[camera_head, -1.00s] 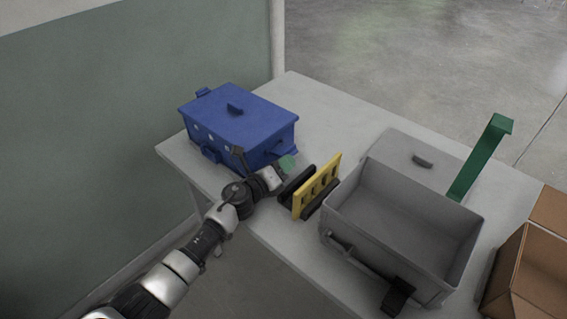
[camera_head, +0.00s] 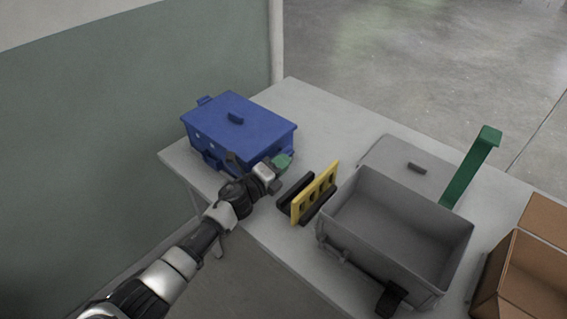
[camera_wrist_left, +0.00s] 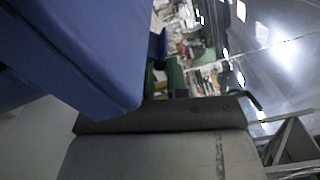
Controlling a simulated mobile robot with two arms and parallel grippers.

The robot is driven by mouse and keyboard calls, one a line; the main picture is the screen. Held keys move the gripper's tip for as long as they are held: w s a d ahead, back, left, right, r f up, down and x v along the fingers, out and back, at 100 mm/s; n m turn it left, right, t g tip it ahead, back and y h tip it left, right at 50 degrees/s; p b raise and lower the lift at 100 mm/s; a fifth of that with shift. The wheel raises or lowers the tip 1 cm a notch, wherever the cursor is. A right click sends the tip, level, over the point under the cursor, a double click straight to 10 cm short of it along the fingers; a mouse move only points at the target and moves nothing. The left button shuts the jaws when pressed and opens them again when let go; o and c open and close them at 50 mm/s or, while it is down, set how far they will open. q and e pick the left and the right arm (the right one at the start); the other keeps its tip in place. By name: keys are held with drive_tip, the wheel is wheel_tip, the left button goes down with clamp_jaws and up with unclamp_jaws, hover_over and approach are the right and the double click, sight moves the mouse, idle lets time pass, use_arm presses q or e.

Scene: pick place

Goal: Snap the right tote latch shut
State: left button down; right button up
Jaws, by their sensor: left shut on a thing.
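The blue tote (camera_head: 240,136) stands with its lid on at the far left of the table. My left gripper (camera_head: 276,169) is at the tote's near right corner. The gripper's dark body hides part of that side, so I cannot tell if the latch is seated. In the left wrist view the blue tote (camera_wrist_left: 85,45) fills the upper left, very close. A small dark blue tab (camera_wrist_left: 157,47) sticks out from its side. My right gripper is not in view.
A yellow slotted plate (camera_head: 315,193) on a black base stands right of my left gripper. An open grey bin (camera_head: 345,238), a grey lid (camera_head: 390,165) and a green bracket (camera_head: 470,172) are farther right. Cardboard boxes (camera_head: 525,275) stand at the right edge.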

use_arm(q)
drive_tip(key=shift+w+a+r+n+p, duration=0.15)
drive_tip(key=shift+a+r+n+p, duration=0.15)
drive_tip(key=shift+n, duration=0.25)
drive_tip(key=shift+w+a+r+n+p, duration=0.1)
drive_tip(key=shift+w+a+n+p, duration=0.1)
drive_tip(key=shift+a+n, duration=0.25)
drive_tip(key=shift+d+f, duration=0.1)
drive_tip(key=shift+s+f, duration=0.1)
drive_tip(key=c, duration=1.4)
unclamp_jaws()
drive_tip(key=o, duration=0.5)
drive_tip(key=v, duration=1)
drive_tip(key=shift+s, duration=0.35)
